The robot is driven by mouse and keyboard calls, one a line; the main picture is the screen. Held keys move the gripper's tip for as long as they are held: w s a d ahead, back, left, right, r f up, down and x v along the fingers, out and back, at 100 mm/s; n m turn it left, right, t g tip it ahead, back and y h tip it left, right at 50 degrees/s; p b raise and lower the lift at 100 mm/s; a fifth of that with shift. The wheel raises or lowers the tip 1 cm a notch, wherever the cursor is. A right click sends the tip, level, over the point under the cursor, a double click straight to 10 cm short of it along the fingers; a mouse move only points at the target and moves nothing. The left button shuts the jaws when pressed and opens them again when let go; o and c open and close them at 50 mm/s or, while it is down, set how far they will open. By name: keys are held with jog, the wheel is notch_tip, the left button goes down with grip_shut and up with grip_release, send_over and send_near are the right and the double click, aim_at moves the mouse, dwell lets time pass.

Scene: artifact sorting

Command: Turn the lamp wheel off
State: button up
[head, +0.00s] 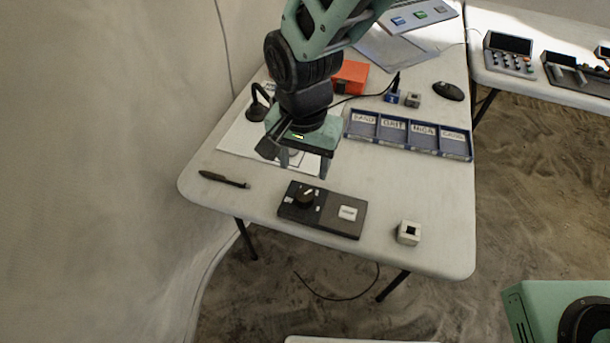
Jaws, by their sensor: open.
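The lamp control is a flat dark box (332,217) near the front edge of the table. It carries a round black wheel (306,196) with a pale mark on its left part and a white label (348,213) on its right part. My gripper (304,172) points down above and a little behind the wheel. Its fingers are apart and nothing is between them. It does not appear to touch the wheel. A black lamp-like object (258,104) with a curved neck stands behind my gripper to the left, partly hidden by the arm.
A blue tray (410,133) with several labelled compartments lies behind the box on the right. A dark pen (224,180) lies to the left, and a small white cube (409,233) stands right of the box. An orange box (351,77) and a black mouse (448,91) are farther back.

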aim_at(305, 194)
notch_tip(305, 194, down, 10)
jog(key=shift+r, duration=0.1)
dwell(0.4)
jog(key=c, duration=1)
